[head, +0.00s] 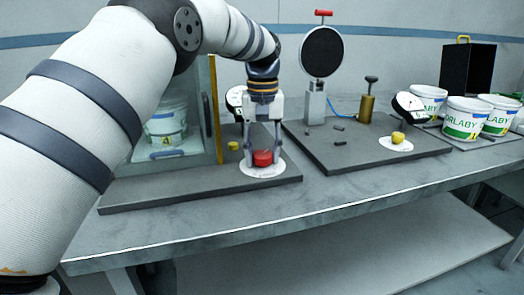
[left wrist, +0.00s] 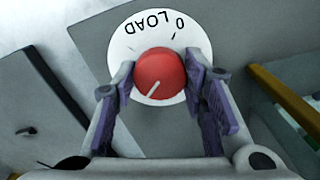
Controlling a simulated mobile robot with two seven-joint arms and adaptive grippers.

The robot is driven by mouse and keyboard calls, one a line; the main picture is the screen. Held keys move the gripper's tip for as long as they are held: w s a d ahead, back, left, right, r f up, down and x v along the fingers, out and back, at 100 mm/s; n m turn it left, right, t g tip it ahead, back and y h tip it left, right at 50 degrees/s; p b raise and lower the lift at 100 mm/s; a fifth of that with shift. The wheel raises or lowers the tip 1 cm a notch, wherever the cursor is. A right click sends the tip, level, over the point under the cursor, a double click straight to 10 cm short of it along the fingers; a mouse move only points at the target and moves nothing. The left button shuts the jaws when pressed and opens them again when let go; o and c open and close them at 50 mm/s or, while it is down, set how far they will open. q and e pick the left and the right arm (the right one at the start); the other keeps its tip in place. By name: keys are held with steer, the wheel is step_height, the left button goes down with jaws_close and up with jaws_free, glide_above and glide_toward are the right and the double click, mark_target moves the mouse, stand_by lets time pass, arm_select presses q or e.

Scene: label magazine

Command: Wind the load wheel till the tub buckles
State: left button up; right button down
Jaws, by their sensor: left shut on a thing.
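The load wheel is a red round knob (head: 262,158) on a white dial plate (head: 258,172). My left gripper (head: 263,150) points down over it and is shut on it. In the left wrist view the red knob (left wrist: 160,73) sits between the two fingers, and its white pointer line slants to the lower left. The dial (left wrist: 125,42) reads "LOAD" and "0", upside down. A white tub with a green label (head: 166,122) stands upright inside a clear-fronted cabinet (head: 215,110) left of the gripper; no buckling shows. My right gripper is not in view.
A gauge (head: 237,97) stands partly hidden behind my gripper. A small yellow knob (head: 233,146) is beside it. To the right are a second station with a black disc (head: 321,52), a brass post (head: 367,104), a yellow knob (head: 398,137), and several labelled tubs (head: 466,118).

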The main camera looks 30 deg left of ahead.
mark_target(263, 154)
arm_select(q)
steer(key=shift+f+m, duration=0.15)
steer(key=shift+m, duration=0.45)
steer(key=o, duration=1.2)
steer(key=shift+c, duration=0.2)
step_height(263, 154, up, 8)
steer(key=shift+f, duration=0.15)
steer(key=shift+f, duration=0.1)
